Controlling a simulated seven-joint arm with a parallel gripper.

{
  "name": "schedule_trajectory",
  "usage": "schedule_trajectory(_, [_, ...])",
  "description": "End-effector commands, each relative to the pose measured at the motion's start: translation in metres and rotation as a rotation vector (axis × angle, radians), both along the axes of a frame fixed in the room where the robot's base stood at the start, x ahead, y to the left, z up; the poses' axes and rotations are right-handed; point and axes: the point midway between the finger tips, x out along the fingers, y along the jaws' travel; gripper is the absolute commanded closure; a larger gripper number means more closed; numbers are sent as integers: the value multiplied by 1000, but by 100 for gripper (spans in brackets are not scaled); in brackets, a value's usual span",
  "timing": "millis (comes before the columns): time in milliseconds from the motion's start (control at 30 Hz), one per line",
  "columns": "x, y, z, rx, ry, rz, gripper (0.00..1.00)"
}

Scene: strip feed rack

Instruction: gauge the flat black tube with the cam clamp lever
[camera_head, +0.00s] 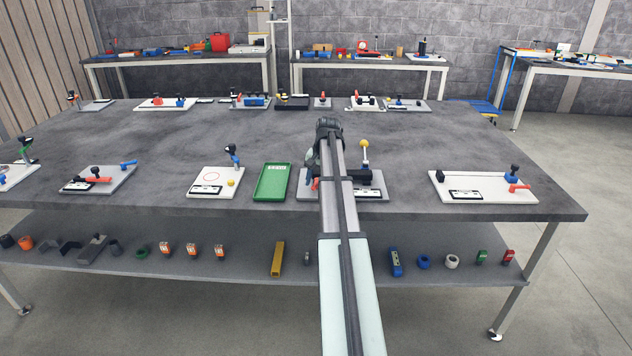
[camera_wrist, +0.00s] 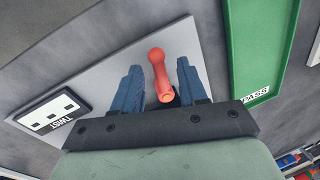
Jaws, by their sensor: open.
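My gripper (camera_wrist: 159,78) is open in the wrist view, with one blue finger on each side of a red lever (camera_wrist: 158,62). Gaps show between the lever and both fingers. The lever stands on a pale grey plate (camera_wrist: 95,70) with a label reading "TWIST". The red lever's end (camera_head: 315,184) shows just left of my arm.
A green tray (camera_head: 272,182), marked "PASS" in the wrist view, lies left of the fixture. A yellow-knobbed post (camera_head: 364,144) rises at right. Other fixtures stand on both sides and along the table's back. Several loose parts line the lower shelf (camera_head: 340,268). The table's middle is clear.

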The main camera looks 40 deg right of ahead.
Motion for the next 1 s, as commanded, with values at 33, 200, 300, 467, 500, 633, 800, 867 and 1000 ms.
schedule_trajectory(33, [0, 0, -1, 0, 0, 0, 58])
schedule_trajectory(200, [0, 0, -1, 0, 0, 0, 58])
schedule_trajectory(300, [0, 0, -1, 0, 0, 0, 64])
schedule_trajectory(467, [0, 0, 0, 0, 0, 0, 79])
schedule_trajectory(500, [0, 0, 0, 0, 0, 0, 83])
schedule_trajectory(633, [0, 0, 0, 0, 0, 0, 95])
schedule_trajectory(800, [0, 0, 0, 0, 0, 0, 100])
schedule_trajectory(867, [0, 0, 0, 0, 0, 0, 100])
schedule_trajectory(1000, [0, 0, 0, 0, 0, 9, 100])
